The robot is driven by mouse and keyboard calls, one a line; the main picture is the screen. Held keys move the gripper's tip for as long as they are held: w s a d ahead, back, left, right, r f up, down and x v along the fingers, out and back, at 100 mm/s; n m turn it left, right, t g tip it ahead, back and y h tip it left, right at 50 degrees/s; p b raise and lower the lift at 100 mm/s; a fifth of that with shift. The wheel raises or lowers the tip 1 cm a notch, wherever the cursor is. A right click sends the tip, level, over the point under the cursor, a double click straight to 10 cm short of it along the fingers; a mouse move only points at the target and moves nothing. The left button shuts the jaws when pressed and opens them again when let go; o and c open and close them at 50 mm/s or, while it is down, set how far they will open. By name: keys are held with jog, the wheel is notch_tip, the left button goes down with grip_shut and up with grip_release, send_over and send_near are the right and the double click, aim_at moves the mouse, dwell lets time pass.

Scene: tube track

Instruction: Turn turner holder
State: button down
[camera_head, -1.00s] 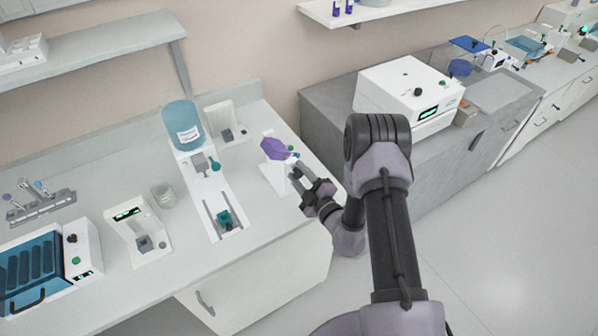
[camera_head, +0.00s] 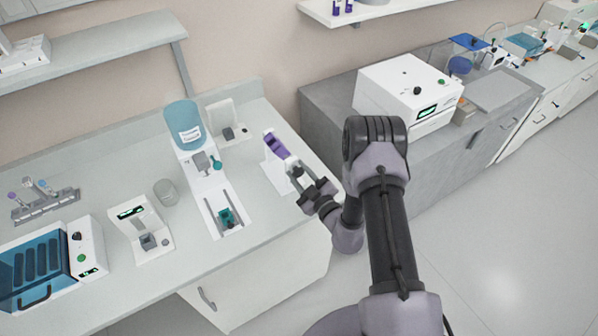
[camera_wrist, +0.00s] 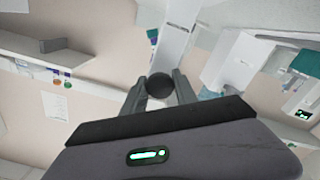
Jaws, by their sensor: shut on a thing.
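The turner holder is a purple piece (camera_head: 277,146) on a white stand (camera_head: 276,177) near the right end of the left bench. The purple piece looks long and is tilted, its upper end to the left. My gripper (camera_head: 301,181) is at the stand's right side. In the wrist view, its two fingers are shut on a dark round knob (camera_wrist: 159,85), with a white upright part (camera_wrist: 172,45) beyond it. The fingers hide part of the stand in the head view.
A white dispenser with a blue tank (camera_head: 184,125) stands left of the turner. A small white device (camera_head: 226,122) is behind it. A white machine (camera_head: 408,92) sits on the grey bench to the right. The bench front edge runs just below my gripper.

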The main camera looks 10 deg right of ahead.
jog(key=shift+w+r, duration=0.1)
dwell(0.4)
jog(key=c, duration=1)
grip_release()
jog(key=shift+o, duration=0.2)
jog(key=v, duration=1.7)
jog(key=shift+s, duration=0.25)
jog(key=shift+c, duration=0.2)
